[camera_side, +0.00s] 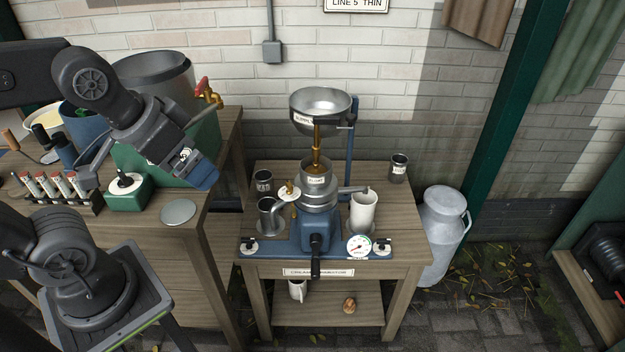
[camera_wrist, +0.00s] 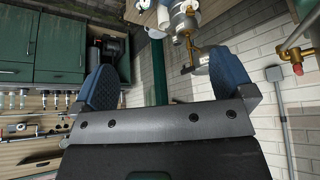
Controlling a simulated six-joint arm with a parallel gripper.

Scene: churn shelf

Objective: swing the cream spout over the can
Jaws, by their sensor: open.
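The separator (camera_side: 320,200) stands on a wooden table, with a steel supply bowl (camera_side: 320,103) above its blue base. A left spout (camera_side: 287,195) with a pale round end and brass fitting reaches over or beside a grey metal can (camera_side: 268,217). A right spout (camera_side: 352,189) reaches to a white can (camera_side: 364,214). I cannot read which spout is for cream. My gripper (camera_side: 200,178) is open and empty, left of the separator and well apart from it. In the wrist view my gripper's blue fingers (camera_wrist: 165,78) are spread, with part of the separator (camera_wrist: 185,22) at the top.
Labelled dark cups stand at the back left (camera_side: 264,182) and back right (camera_side: 398,167) of the table. A large milk can (camera_side: 443,230) stands on the floor at right. A left bench holds a green box (camera_side: 128,193), a grey disc (camera_side: 179,212) and a brass tap (camera_side: 209,95).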

